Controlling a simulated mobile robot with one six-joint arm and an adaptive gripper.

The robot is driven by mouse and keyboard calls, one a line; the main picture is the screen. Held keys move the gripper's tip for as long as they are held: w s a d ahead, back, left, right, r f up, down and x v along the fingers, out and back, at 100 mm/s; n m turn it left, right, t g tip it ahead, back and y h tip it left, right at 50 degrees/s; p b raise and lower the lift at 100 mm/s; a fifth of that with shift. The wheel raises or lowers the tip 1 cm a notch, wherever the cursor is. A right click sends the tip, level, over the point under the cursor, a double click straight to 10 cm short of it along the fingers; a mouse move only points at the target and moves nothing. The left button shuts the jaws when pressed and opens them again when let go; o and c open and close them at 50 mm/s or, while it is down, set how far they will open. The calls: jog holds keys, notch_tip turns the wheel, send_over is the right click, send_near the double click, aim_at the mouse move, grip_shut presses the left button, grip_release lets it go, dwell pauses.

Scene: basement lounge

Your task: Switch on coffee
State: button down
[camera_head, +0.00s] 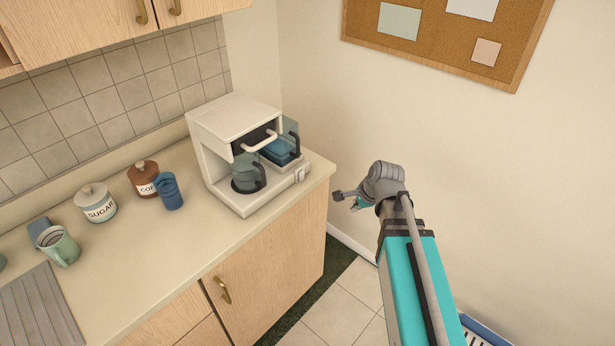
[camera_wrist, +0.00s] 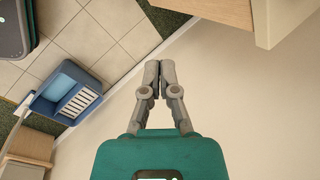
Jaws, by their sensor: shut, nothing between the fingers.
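A white coffee machine (camera_head: 222,128) stands at the right end of the counter. The machine is not seen in the wrist view.
The counter (camera_head: 200,248) also holds a sugar jar (camera_head: 97,204), a brown jar (camera_head: 143,178), a blue cup (camera_head: 170,191) and a green mug (camera_head: 60,247). A cabinet door with a handle (camera_head: 222,290) is below. A corkboard (camera_head: 440,40) hangs on the wall. A blue bin-like object (camera_wrist: 70,92) stands on the tiled floor.

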aim_at(304, 177)
jog(key=w+a+r+m+t+y, duration=0.3)
jog(key=w+a+m, duration=0.3)
jog(key=m, duration=0.7)
jog(key=shift+w+a+r, duration=0.35)
jog(key=shift+w+a, duration=0.05)
jog(key=shift+w, duration=0.65)
jog(key=shift+w+f, duration=0.1)
jog(key=b+x, duration=0.7)
jog(key=x, duration=0.3)
jog(key=shift+f+b, duration=0.15)
jog(key=shift+b, duration=0.15)
jog(key=shift+w+a+r, duration=0.2)
jog(key=shift+w+a, duration=0.85)
jog(key=shift+w, duration=0.05)
jog(key=shift+w+a, duration=0.25)
jog(key=shift+a, duration=0.1)
